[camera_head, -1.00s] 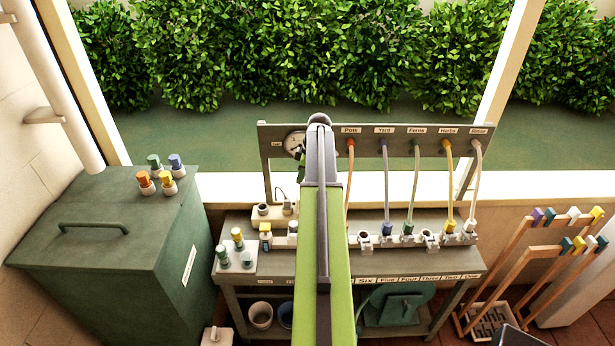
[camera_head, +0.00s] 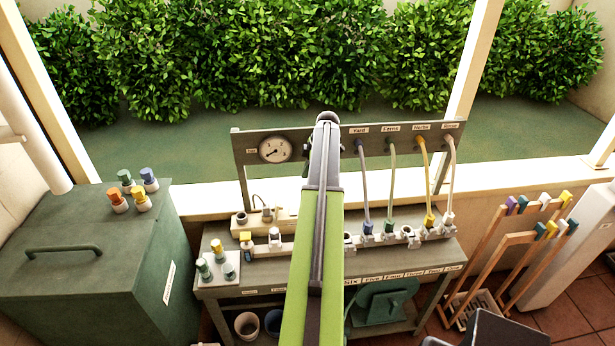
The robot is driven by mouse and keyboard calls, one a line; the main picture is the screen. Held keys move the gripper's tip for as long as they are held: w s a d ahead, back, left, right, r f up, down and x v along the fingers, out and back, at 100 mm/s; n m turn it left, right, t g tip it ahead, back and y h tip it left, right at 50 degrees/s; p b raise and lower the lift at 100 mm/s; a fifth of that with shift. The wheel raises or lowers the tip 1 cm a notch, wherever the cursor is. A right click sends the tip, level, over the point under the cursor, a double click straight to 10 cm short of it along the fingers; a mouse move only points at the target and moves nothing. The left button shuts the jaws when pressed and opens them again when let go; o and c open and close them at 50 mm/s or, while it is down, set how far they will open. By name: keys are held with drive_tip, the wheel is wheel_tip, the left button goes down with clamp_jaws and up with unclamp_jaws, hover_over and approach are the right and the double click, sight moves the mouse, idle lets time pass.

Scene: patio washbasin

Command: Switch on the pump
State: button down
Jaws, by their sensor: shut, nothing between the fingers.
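No part is clearly marked as the pump or its switch. A white block (camera_head: 283,222) with a round grey fitting (camera_head: 241,218) and a small upright piece with a thin dark lead (camera_head: 267,212) sits at the back left of the bench. A dark green rounded unit (camera_head: 386,300) stands under the bench; I cannot tell if it is the pump. A round gauge (camera_head: 275,150) is on the back panel. My green arm reaches up over the bench to the panel. My gripper's fingers are hidden behind the arm.
The bench (camera_head: 222,279) carries a row of hose fittings, with hoses rising to the labelled panel (camera_head: 308,139). A green lidded bin (camera_head: 98,250) stands left, wooden racks (camera_head: 492,255) right.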

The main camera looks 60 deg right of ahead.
drive_tip(key=b, duration=1.4)
approach(292, 206)
drive_tip(key=shift+w+a+f, duration=0.2)
drive_tip(key=shift+a+f, duration=0.2)
drive_tip(key=shift+f, duration=0.15)
drive_tip(key=shift+w+a+f, duration=0.2)
drive_tip(key=shift+a+f, duration=0.2)
drive_tip(key=shift+f, duration=0.15)
drive_tip(key=f+b, duration=0.2)
drive_tip(key=w+d+f+b, duration=0.1)
drive_tip(key=shift+w+d+f, duration=0.1)
drive_tip(key=shift+f, duration=0.2)
